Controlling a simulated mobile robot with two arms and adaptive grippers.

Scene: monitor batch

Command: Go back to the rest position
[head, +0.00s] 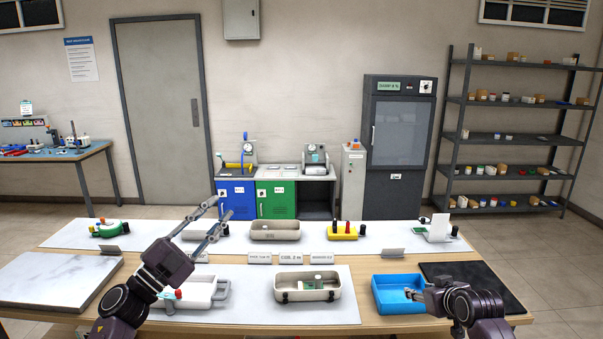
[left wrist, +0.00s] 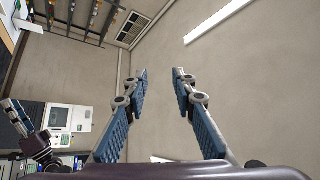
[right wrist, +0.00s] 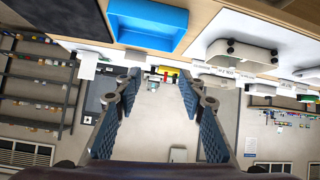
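My left gripper (head: 224,206) is raised above the left half of the table, pointing up and to the right. In the left wrist view (left wrist: 160,72) its two fingers are apart, with only wall and ceiling between them. The blue bin also shows in that view (right wrist: 147,36).
Small label cards stand mid-table. Cabinets and shelves (head: 515,140) stand behind.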

